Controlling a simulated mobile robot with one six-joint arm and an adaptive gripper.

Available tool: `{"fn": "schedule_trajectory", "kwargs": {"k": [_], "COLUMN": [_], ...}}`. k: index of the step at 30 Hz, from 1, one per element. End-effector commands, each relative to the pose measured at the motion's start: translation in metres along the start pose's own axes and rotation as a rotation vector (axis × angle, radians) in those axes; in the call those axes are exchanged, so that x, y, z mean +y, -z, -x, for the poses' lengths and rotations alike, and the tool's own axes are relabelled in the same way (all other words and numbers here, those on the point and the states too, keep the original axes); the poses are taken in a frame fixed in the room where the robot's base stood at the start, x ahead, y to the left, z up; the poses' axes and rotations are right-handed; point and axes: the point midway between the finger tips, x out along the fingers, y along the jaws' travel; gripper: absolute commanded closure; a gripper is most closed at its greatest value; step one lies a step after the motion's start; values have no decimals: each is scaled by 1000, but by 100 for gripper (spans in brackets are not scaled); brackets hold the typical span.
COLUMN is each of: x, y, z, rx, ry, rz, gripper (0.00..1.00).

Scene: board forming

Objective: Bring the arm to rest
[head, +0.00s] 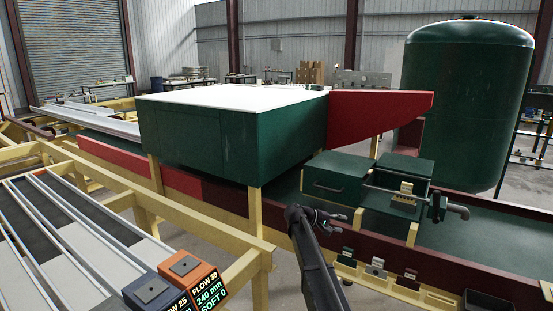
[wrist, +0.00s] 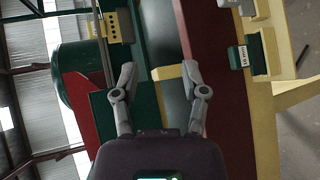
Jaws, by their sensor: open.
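My gripper (head: 322,217) is at the end of my dark arm, low in the middle of the head view, in front of the dark red side beam of the machine. In the wrist view my gripper (wrist: 164,82) shows its two grey fingers spread wide apart with nothing between them. Beyond the fingers are the red beam (wrist: 222,90) and a dark green surface. I see no contact between the fingers and anything else.
A green box with a white top (head: 235,98) stands behind my arm. Green boxes (head: 340,175) with a pipe sit to the right. Small holders (head: 376,267) line the beam's near side. Orange (head: 190,270) and blue (head: 153,292) display blocks stand at the lower left. A large green tank (head: 466,100) stands behind.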

Motion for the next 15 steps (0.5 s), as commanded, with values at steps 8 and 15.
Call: {"fn": "schedule_trajectory", "kwargs": {"k": [8,15], "x": [-46,-102], "y": [-74,-159], "z": [-9,-3], "rx": [-5,-13], "ry": [228,532], "rz": [-42,-102], "gripper": [43,43]}}
